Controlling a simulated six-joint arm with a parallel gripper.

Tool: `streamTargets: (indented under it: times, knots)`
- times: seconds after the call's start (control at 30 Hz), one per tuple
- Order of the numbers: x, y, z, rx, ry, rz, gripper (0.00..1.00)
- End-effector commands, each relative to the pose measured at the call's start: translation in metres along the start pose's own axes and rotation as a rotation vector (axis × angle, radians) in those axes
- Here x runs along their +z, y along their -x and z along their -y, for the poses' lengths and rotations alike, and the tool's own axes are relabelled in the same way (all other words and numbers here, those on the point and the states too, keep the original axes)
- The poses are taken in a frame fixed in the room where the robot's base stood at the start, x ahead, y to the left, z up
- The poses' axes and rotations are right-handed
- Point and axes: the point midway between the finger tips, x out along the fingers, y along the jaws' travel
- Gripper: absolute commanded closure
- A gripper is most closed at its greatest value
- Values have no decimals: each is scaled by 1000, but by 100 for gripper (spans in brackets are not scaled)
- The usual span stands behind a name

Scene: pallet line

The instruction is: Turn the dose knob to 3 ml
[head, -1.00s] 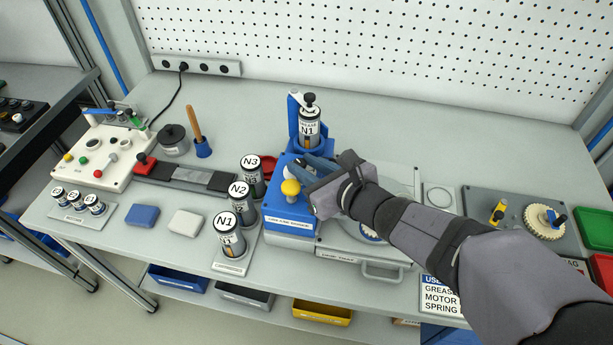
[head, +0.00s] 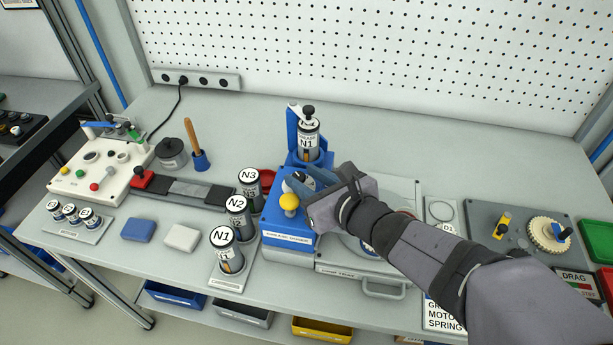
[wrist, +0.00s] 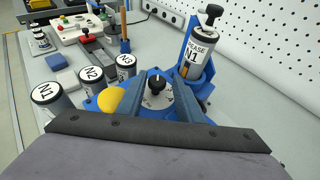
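The dose knob (wrist: 157,82) is black with a white mark and sits on a pale dial on top of the blue grease dispenser (head: 275,222). In the wrist view my gripper (wrist: 160,76) is open, with one blue finger on each side of the knob and a visible gap to it. In the head view my gripper (head: 302,181) reaches over the dispenser from the right and hides most of the dial. The dial's numbers are too small to read. A grease cartridge marked N1 (head: 308,138) stands in the holder behind the knob.
A yellow button (head: 289,202) sits close beside my gripper on the dispenser. Cartridges N1 (head: 226,255), N2 (head: 240,222) and N3 (head: 249,188) stand upright to the left. A tray handle (head: 384,290) sticks out at the front right.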

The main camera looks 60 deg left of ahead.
Motion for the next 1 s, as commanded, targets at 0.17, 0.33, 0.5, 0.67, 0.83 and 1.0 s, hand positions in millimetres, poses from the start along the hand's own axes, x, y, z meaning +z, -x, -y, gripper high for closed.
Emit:
streamTargets:
  times: [0.17, 0.33, 0.5, 0.67, 0.83, 1.0]
  knots:
    - [-1, 2, -5, 10, 4, -2, 60]
    - [-1, 15, -4, 9, 3, -2, 60]
    - [0, 37, -3, 8, 3, -1, 60]
    - [0, 58, -1, 6, 1, -1, 60]
    - [0, 73, 1, 4, -1, -1, 60]
    - [0, 79, 1, 3, -1, -1, 60]
